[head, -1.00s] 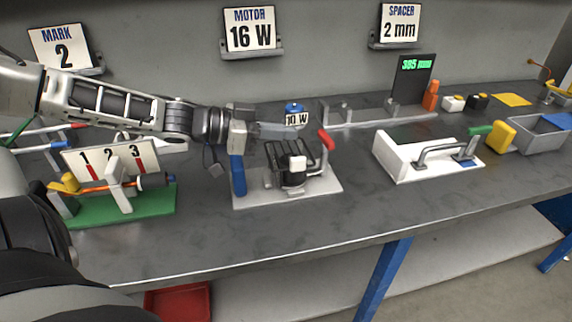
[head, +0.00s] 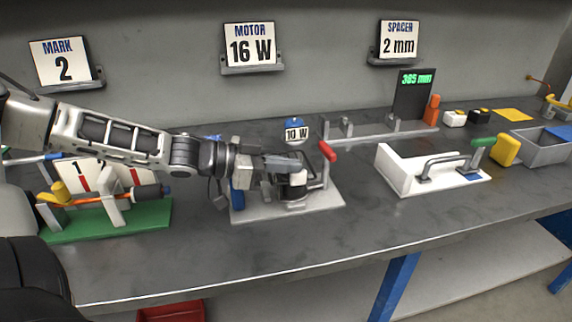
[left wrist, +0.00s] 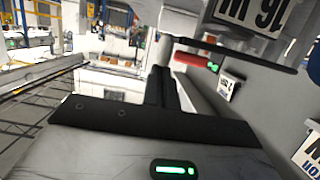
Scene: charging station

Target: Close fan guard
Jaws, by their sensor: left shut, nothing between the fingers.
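A light grey fixture plate (head: 252,213) on the bench carries a dark round fan or motor unit, a blue upright post (head: 238,197) at its left and a lever with a red handle (head: 327,151) at its right. My left gripper (head: 296,165) is shut and empty, just over the dark unit (head: 294,193), whose upper part it hides. I cannot make out the guard clearly, nor whether the fingers touch it. In the left wrist view the closed dark fingers (left wrist: 163,88) point toward the fixture side, with the red handle (left wrist: 194,62) close beyond. My right gripper is not in view.
A green-based fixture (head: 110,222) stands left. A white block with a handle (head: 395,165) stands right. The bench front is clear.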

